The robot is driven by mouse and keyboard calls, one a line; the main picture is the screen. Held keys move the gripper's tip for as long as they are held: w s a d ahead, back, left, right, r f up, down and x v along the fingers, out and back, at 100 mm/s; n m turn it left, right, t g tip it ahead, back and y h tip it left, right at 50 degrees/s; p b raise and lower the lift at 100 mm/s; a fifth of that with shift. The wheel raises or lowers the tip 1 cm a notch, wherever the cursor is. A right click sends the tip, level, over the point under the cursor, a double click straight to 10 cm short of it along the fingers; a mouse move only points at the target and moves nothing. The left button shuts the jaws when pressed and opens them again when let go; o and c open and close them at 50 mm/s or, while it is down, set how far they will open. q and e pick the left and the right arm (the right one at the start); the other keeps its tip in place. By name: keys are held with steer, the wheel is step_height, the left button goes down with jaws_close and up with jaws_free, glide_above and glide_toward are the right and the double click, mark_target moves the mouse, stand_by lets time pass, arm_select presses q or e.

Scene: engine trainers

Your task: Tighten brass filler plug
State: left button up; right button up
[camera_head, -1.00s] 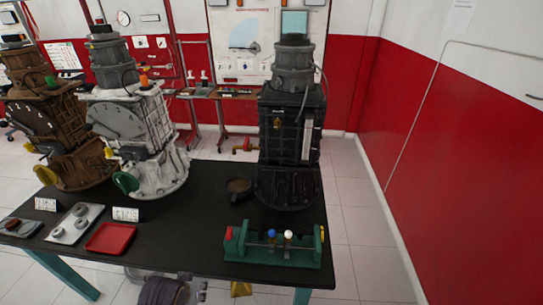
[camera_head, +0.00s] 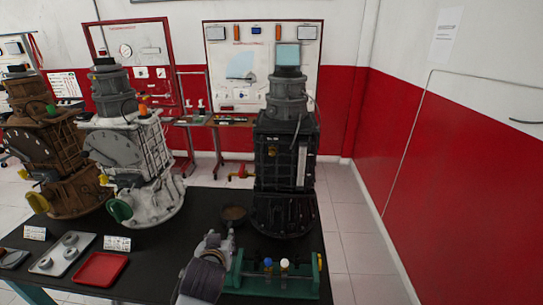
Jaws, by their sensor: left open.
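The black engine trainer (camera_head: 285,170) stands upright at the back right of the dark table. A small red and brass-coloured fitting (camera_head: 241,172) sticks out from its left side. I cannot tell if this is the brass filler plug, and no other plug is clear. My left gripper (camera_head: 218,243) is low in the view, at the left end of the green rack, and partly covers it. It is open, with nothing visible in it, and apart from the engine. My right gripper is out of view.
The green rack (camera_head: 307,284) carries blue and white knobs. The white trainer (camera_head: 125,150) and the brown trainer (camera_head: 40,160) stand left. A red tray (camera_head: 100,269) and a grey tray (camera_head: 48,263) lie front left.

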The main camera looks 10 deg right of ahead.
arm_select(q)
steer(key=w+d+r+m+t+h, duration=0.1)
steer(key=w+d+r+t, duration=0.1)
steer(key=d+r, duration=0.5)
steer(key=w+d+r+m+t+h, duration=0.1)
steer(key=w+d+r+t+h, duration=0.1)
steer(key=d+r, duration=0.6)
step_height(320, 180, up, 2)
steer(key=shift+w+r+t, duration=0.2)
steer(key=shift+w+t, duration=0.55)
steer(key=shift+t, duration=0.15)
steer(key=shift+d, duration=0.1)
